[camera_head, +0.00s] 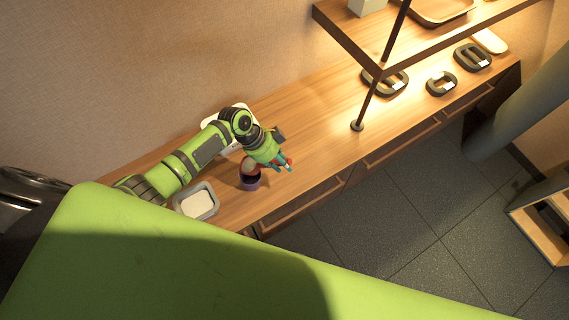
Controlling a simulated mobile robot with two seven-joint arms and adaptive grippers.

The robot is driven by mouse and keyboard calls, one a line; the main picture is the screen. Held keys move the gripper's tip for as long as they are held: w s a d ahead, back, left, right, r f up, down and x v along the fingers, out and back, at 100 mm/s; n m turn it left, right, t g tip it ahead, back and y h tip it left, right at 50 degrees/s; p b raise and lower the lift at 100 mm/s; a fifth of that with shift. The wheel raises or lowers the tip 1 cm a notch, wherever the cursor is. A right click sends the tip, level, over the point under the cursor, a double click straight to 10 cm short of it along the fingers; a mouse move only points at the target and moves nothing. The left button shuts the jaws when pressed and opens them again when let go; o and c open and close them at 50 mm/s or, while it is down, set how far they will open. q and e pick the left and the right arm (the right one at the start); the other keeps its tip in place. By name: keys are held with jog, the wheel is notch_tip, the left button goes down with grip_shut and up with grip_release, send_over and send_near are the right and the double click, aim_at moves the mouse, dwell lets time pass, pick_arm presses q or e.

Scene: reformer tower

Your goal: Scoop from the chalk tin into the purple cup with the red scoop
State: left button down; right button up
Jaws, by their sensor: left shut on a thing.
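The purple cup (251,184) stands on the wooden counter near its front edge; its inside looks dark. The chalk tin (178,206) is a grey, rounded square container to the left of the cup, with pale chalk inside. My left gripper (284,166), with teal fingertips, is shut on the red scoop (244,170), just right of and above the cup. The scoop's head appears over the cup's rim and shows a pale patch; whether this is chalk I cannot tell for sure. The gripper partly hides the scoop's handle. My right gripper is out of view.
A white flat item (237,112) lies behind my left arm, partly hidden. A shelf (345,38) on a dark post (358,124) stands over the counter to the right. Several dark grey rounded items (441,84) lie beyond it. The counter between cup and post is clear.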

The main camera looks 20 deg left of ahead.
aim_at(259, 165)
pick_arm(q)
jog(key=shift+s+a+r+h+b, duration=0.1)
jog(key=shift+a+r+h+b, duration=0.2)
jog(key=shift+a+h, duration=0.1)
jog(key=shift+a+r+h+b, duration=0.15)
jog(key=shift+a+h+b, duration=0.15)
jog(key=shift+a+h, duration=0.1)
jog(key=shift+s+a+r+h+b, duration=0.1)
jog(key=shift+a+r+h+b, duration=0.5)
jog(key=shift+b, duration=0.3)
jog(key=shift+a+r+t+h+b, duration=0.35)
jog(key=shift+a+h+b, duration=0.3)
jog(key=shift+b, duration=0.25)
jog(key=shift+s+a+r+h+b, duration=0.1)
jog(key=shift+a+r+h+b, duration=0.25)
jog(key=shift+b, duration=0.35)
jog(key=shift+s+a+r+h+b, duration=0.1)
jog(key=shift+a+h+b, duration=0.25)
jog(key=shift+a+b, duration=0.3)
jog(key=shift+s+a+r+h+b, duration=0.1)
jog(key=shift+a+r+h+b, duration=0.2)
jog(key=shift+b, duration=0.45)
jog(key=shift+a+r+h+b, duration=0.25)
jog(key=shift+a+h+b, duration=0.1)
jog(key=shift+b, duration=0.1)
